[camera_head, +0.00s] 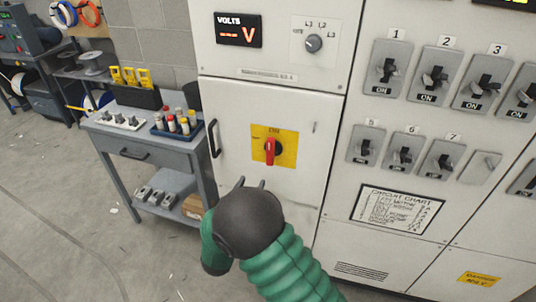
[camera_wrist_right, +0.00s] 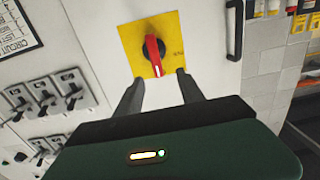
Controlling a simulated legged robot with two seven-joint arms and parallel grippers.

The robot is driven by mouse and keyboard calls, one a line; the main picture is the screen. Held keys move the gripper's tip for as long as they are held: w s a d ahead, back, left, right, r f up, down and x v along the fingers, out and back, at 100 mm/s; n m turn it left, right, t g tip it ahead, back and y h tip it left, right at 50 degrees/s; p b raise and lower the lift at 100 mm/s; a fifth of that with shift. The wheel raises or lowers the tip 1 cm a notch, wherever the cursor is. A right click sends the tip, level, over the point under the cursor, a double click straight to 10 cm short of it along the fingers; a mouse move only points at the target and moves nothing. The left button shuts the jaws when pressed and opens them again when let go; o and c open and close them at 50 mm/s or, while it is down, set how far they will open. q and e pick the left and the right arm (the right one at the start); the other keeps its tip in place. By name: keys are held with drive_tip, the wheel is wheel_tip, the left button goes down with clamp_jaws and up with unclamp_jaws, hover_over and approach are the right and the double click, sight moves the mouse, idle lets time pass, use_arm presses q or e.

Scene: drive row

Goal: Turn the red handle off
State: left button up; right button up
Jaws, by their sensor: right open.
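The red handle (camera_head: 270,150) sits on a black round base on a yellow plate (camera_head: 289,152), on the white cabinet door. It points straight down in the head view. In the right wrist view the red handle (camera_wrist_right: 153,55) shows between and beyond the fingertips, on the yellow plate (camera_wrist_right: 130,37). My right gripper (camera_head: 251,184) is open and empty, below and slightly left of the handle in the head view. Its two fingers also show in the right wrist view (camera_wrist_right: 161,78), apart from the handle. My left gripper is not in view.
A black door handle (camera_head: 214,139) is left of the yellow plate. Rows of numbered switches (camera_head: 435,75) and a circuit chart (camera_head: 396,209) are on the panels to the right. A grey workbench (camera_head: 150,145) with small bottles and tools stands at left. Open floor lies at lower left.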

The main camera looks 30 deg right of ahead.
approach(269, 152)
drive_tip(key=shift+h, duration=0.3)
drive_tip(key=x, duration=0.5)
drive_tip(key=p+x, duration=0.1)
drive_tip(key=x, duration=0.4)
drive_tip(key=shift+w+f, duration=0.2)
drive_tip(key=shift+f, duration=0.05)
drive_tip(key=shift+w+d, duration=0.3)
drive_tip(key=shift+d, duration=0.15)
drive_tip(key=shift+c, duration=0.4)
clamp_jaws()
drive_tip(key=shift+a, duration=0.1)
